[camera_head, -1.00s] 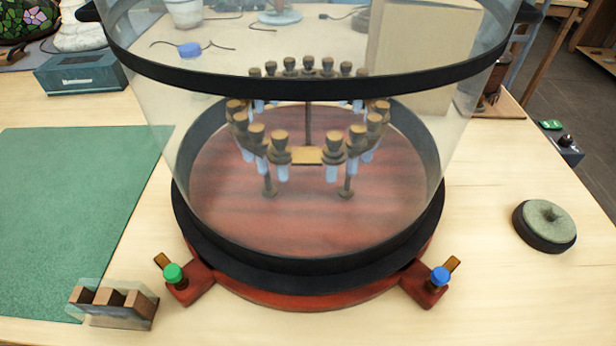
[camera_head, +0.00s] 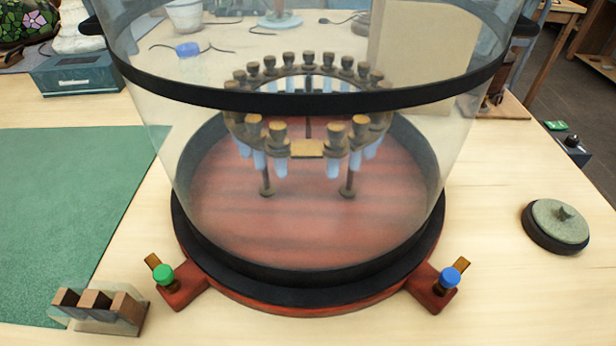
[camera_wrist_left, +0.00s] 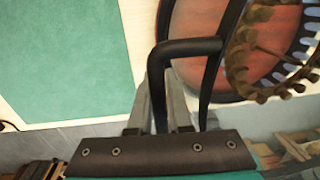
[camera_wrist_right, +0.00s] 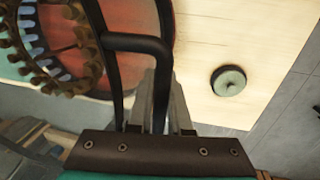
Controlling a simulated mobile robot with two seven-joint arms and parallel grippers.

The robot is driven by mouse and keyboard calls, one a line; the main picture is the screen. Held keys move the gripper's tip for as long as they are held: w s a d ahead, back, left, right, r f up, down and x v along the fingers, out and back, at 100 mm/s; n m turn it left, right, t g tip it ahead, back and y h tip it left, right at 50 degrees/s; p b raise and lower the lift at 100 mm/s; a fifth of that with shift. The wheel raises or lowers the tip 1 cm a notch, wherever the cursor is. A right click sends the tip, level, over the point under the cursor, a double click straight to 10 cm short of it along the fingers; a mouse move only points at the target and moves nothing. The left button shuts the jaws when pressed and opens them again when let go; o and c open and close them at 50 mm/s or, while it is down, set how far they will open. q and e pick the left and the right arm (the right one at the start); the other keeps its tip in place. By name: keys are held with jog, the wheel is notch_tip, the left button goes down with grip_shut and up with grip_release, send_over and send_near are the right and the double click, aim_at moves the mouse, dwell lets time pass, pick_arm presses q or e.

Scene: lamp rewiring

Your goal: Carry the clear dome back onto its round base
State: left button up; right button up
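The clear dome (camera_head: 455,135), with a black band around its middle and a black lower rim, stands upright over the round red base (camera_head: 310,309). Its lower rim lies within the outline of the base's black ring; I cannot tell whether they touch. The ring of small brown-topped lamps (camera_head: 308,148) shows through the dome. In the left wrist view my left gripper (camera_wrist_left: 160,88) is shut on a black dome handle (camera_wrist_left: 190,47). In the right wrist view my right gripper (camera_wrist_right: 160,88) is shut on the other handle (camera_wrist_right: 135,43). The fingertips are partly hidden.
The base has feet with a green knob (camera_head: 163,275) and a blue knob (camera_head: 449,277). Notched wooden blocks (camera_head: 100,308) stand at front left, beside the green mat (camera_head: 60,210). A round grey-green disc (camera_head: 557,225) lies at right. A blue-grey box (camera_head: 75,72) is behind left.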

pick_arm(q)
jog(key=o, duration=0.3)
jog(key=shift+s, duration=0.1)
pick_arm(e)
jog(key=o, duration=0.3)
jog(key=shift+s, duration=0.1)
pick_arm(q)
jog(key=shift+o, duration=0.9)
pick_arm(e)
jog(key=shift+o, duration=0.9)
pick_arm(q)
jog(key=shift+r, duration=0.15)
jog(key=shift+a+r, duration=0.15)
jog(key=shift+r, duration=1.65)
jog(key=shift+a+r, duration=0.15)
jog(key=shift+r, duration=1.65)
pick_arm(e)
jog(key=shift+r, duration=0.15)
notch_tip(320, 180, up, 7)
jog(key=d, duration=0.1)
jog(key=shift+d, duration=0.2)
